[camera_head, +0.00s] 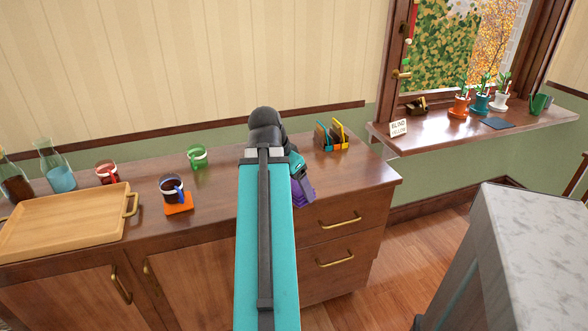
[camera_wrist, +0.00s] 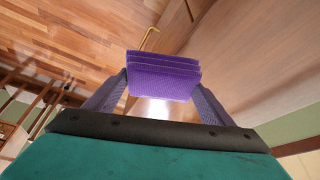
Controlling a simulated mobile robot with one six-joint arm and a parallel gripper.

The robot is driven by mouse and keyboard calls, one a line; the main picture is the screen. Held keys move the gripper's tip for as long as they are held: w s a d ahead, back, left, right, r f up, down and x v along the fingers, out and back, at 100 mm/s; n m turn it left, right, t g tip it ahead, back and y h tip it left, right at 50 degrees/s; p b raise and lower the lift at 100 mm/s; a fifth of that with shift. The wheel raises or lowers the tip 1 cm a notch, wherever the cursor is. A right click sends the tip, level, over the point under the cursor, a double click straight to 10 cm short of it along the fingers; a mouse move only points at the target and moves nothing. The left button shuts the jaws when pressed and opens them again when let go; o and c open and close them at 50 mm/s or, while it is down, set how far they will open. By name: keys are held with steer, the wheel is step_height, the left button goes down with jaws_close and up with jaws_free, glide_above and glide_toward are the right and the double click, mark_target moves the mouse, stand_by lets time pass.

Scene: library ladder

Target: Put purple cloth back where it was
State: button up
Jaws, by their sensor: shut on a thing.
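My gripper (camera_wrist: 160,98) is shut on the folded purple cloth (camera_wrist: 164,77), which sits between the two fingertips in the wrist view. The cloth shows several stacked folds. In the head view my gripper (camera_head: 303,187) is over the right part of the wooden cabinet top, near its front edge, and a bit of purple shows there. My arm hides part of the cabinet top. I cannot tell from the head view how far the cloth is above the wood.
On the cabinet (camera_head: 226,198) stand a wooden tray (camera_head: 60,222), a red mug (camera_head: 107,172), a green mug (camera_head: 197,157), and a dark mug (camera_head: 172,188) on an orange cloth (camera_head: 179,208). A holder (camera_head: 331,137) stands behind my gripper. The windowsill (camera_head: 440,133) holds pots and a blue cloth (camera_head: 496,123).

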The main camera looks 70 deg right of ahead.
steer(key=shift+w+d+r+p, duration=0.15)
steer(key=shift+d+p, duration=0.3)
steer(key=shift+p, duration=0.6)
steer(key=shift+w+d+p, duration=0.2)
steer(key=shift+d+p, duration=0.25)
steer(key=shift+p, duration=0.55)
steer(key=shift+w+d+p, duration=0.1)
steer(key=shift+d+p, duration=0.2)
steer(key=shift+p, duration=0.75)
steer(key=p, duration=0.3)
steer(key=d+p, duration=0.1)
steer(key=p, duration=0.2)
steer(key=shift+w+d+p, duration=0.2)
steer(key=shift+w+p, duration=0.05)
steer(key=shift+p, duration=0.05)
steer(key=w+d, duration=0.1)
steer(key=d, duration=0.2)
steer(key=w+d+f+p, duration=0.1)
steer(key=d, duration=0.2)
steer(key=w+d+p, duration=0.1)
steer(key=d, duration=0.3)
steer(key=shift+w+f, duration=0.3)
steer(key=shift+w, duration=0.05)
steer(key=shift+f, duration=0.15)
steer(key=shift+f+p, duration=0.8)
steer(key=shift+f, duration=0.85)
steer(key=shift+f, duration=0.15)
